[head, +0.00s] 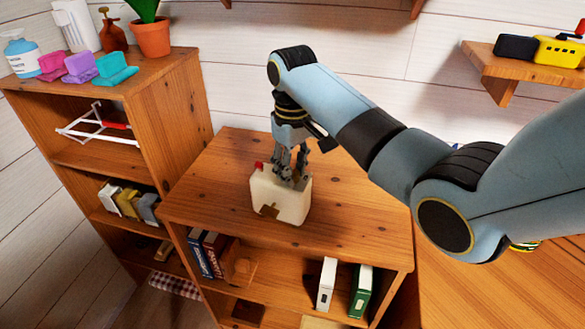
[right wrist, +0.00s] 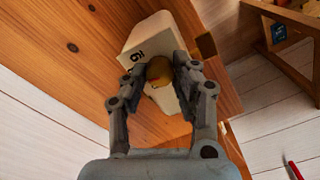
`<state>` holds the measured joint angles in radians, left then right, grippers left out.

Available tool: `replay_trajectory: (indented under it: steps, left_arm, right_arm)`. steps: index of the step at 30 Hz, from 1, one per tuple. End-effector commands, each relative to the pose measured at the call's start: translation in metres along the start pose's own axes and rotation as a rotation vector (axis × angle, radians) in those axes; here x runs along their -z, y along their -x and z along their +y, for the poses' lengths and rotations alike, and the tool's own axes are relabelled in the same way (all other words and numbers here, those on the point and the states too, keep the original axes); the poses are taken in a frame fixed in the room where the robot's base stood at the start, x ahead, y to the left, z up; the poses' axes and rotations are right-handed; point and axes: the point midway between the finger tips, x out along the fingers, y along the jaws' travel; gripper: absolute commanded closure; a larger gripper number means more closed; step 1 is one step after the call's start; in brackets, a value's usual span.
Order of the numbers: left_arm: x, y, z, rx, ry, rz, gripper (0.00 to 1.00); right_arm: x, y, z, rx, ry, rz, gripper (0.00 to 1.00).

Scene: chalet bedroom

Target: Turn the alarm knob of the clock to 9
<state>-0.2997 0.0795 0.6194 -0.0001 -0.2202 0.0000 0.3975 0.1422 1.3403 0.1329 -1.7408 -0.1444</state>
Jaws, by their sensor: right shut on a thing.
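The clock (head: 280,199) is a cream block standing on the wooden cabinet top (head: 350,212), with a small red part (head: 259,165) at its upper left and a brown piece low on its front. In the right wrist view the clock (right wrist: 152,34) shows a dark number that looks like 9 or 6. A round brass-coloured knob (right wrist: 159,71) sits between the fingers of my right gripper (right wrist: 160,76), which is shut on it. In the head view my right gripper (head: 292,172) reaches down to the clock from above and behind. The knob is hidden there. My left gripper is not in view.
The cabinet top around the clock is clear. Books (head: 205,252) stand on the shelf below. A taller shelf (head: 165,95) at left holds bottles, coloured blocks and a potted plant (head: 151,36). A wall shelf (head: 530,62) with a yellow toy is at upper right.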

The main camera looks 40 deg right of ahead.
Motion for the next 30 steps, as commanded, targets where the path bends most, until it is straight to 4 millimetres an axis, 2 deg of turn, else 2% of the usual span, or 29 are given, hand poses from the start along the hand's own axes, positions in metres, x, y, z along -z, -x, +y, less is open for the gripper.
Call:
replay_trajectory:
  steps: [21,30]
  left_arm:
    - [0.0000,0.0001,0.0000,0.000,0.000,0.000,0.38]
    - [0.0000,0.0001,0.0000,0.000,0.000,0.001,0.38]
  right_arm:
    - [-0.0001,0.0003,0.0009,0.000,-0.670,0.001,1.00]
    - [-0.0002,0.0003,0.0011,0.000,-0.879,0.001,1.00]
